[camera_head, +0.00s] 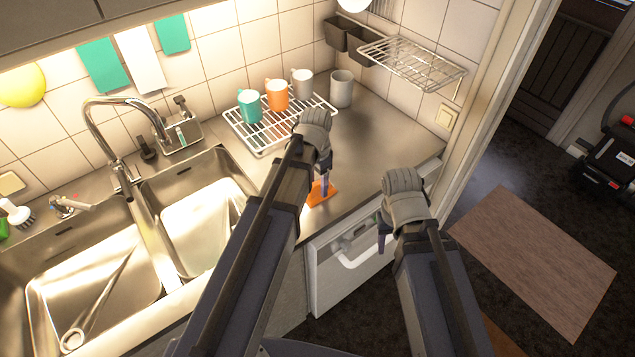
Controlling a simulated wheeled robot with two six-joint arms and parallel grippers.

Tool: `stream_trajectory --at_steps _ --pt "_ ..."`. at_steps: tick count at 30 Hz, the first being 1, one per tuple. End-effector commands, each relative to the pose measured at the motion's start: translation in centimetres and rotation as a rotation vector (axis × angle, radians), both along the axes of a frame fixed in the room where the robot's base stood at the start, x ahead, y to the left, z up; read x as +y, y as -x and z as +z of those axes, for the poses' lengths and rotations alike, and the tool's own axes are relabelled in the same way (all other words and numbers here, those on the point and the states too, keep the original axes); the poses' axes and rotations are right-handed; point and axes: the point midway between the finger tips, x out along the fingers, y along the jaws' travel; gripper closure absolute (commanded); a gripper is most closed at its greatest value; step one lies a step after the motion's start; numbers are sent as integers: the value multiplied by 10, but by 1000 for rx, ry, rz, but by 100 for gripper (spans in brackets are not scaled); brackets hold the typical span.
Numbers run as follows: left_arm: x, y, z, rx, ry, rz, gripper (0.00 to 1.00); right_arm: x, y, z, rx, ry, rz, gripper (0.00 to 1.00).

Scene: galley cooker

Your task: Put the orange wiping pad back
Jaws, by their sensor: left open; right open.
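The orange wiping pad (317,197) lies on the steel counter near its front edge, right of the sink. My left gripper (322,189) points down right over the pad, its jaws open. My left arm and fingers hide part of the pad; I cannot tell whether the fingers touch it. My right gripper (383,238) is open and empty in front of the counter's front edge, near the white-handled appliance door (335,285).
A wire rack (262,146) holds teal, orange and grey mugs; another grey mug (342,89) stands beside it. A metal caddy (190,141) stands behind the double sink (95,285) with its tall tap (110,102). The counter right of the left gripper is clear.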

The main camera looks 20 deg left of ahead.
Motion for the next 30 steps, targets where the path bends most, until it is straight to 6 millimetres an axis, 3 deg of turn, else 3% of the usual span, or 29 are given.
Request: stream_trajectory --at_steps 8,14,30 --pt "0 0 5 0 0 0 37 0 0 5 0 0 0 50" --pt "0 0 22 0 0 0 37 0 0 22 0 0 0 50" --pt "1 1 100 0 0 0 37 0 0 100 0 0 3 50"
